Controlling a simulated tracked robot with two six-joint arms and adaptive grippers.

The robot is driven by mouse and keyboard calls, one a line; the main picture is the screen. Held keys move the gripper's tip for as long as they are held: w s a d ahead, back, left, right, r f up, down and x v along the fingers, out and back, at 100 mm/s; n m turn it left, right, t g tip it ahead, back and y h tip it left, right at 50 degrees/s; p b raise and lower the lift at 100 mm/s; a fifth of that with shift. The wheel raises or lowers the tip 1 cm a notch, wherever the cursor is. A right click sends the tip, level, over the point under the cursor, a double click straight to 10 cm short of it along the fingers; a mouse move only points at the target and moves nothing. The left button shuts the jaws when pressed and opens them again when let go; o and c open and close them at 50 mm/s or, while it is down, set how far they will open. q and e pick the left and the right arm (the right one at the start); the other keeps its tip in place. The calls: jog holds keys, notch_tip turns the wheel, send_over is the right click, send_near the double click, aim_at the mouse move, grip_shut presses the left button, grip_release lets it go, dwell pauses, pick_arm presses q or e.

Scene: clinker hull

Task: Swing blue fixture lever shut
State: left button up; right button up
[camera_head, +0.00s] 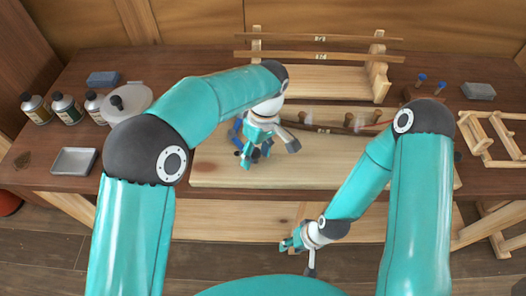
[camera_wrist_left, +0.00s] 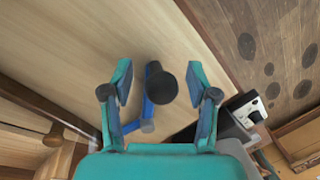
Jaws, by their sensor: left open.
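The blue fixture (camera_head: 238,128) is on the pale board (camera_head: 215,170), mostly hidden behind my left gripper (camera_head: 260,155) in the head view. In the left wrist view its blue lever (camera_wrist_left: 150,108) shows with a round black knob (camera_wrist_left: 162,88) at the end. My left gripper (camera_wrist_left: 162,97) is open, and the knob appears between its two teal fingers with gaps on both sides. I cannot tell any contact. My right gripper (camera_head: 289,244) hangs low in front of the bench edge, away from the fixture; its fingers are too small to read.
A wooden rack (camera_head: 320,80) stands behind the board. Several bottles (camera_head: 68,108), a grey tray (camera_head: 74,161) and a blue block (camera_head: 103,79) are at the left. A grey block (camera_head: 478,91) and a wooden frame (camera_head: 495,140) are at the right.

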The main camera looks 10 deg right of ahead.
pick_arm(q)
notch_tip(320, 180, up, 12)
jog(key=w+d, duration=0.1)
jog(key=d, duration=0.1)
jog(key=shift+w+f, duration=0.15)
jog(key=shift+w, duration=0.05)
jog(key=shift+a, duration=0.1)
dwell(0.5)
